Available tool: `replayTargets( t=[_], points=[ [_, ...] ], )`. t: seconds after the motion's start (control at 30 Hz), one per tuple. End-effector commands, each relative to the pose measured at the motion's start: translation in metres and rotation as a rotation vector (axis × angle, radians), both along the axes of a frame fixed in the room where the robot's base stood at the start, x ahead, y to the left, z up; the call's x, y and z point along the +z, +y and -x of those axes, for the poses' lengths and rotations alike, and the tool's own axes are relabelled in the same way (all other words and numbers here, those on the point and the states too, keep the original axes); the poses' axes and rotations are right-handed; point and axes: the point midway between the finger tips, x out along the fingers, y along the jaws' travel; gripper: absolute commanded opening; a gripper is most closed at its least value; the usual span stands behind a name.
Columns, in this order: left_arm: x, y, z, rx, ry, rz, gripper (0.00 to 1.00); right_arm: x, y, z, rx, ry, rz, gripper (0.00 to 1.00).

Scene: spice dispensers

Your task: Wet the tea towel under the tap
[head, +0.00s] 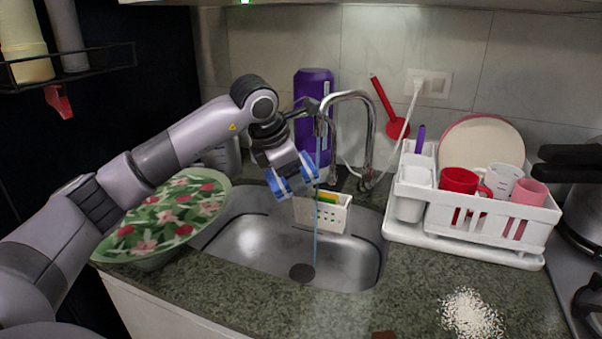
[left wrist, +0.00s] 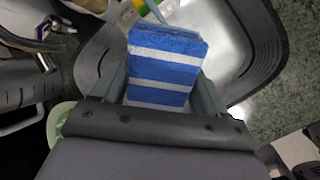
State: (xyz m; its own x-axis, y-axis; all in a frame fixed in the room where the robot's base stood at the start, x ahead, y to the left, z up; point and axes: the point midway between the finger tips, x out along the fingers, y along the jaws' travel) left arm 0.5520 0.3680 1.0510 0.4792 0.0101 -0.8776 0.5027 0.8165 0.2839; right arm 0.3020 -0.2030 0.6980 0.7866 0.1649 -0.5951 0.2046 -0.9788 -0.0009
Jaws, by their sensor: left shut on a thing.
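My left gripper (head: 284,170) is over the sink, shut on the tea towel, which is folded into a blue and white striped pad (head: 308,169). The left wrist view shows the towel (left wrist: 165,65) between the two fingers of the gripper (left wrist: 165,95). The chrome tap (head: 352,97) arches over the sink from behind. A thin bluish stream of water (head: 316,235) falls from it to the drain. The stream runs at the towel's right edge in the head view; whether the towel is wet I cannot tell. My right gripper is not in view.
The steel sink (head: 245,245) is set in a granite counter. A white caddy (head: 330,217) hangs inside its back edge. A floral tray (head: 170,215) lies left, a white dish rack (head: 470,245) stands right, and a purple bottle (head: 313,90) stands behind. White grains (head: 470,314) lie front right.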

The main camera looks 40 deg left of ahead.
Motion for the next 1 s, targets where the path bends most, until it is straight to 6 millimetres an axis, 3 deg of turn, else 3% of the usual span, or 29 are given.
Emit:
replayTargets(
  t=[0.5,1.0],
  points=[
    [-0.001,-0.001,0.041,0.001,-0.001,0.000,0.49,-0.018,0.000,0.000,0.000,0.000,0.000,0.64],
    [0.000,-0.001,0.046,0.000,-0.001,-0.001,0.49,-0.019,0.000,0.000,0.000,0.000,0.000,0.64]
  ],
)
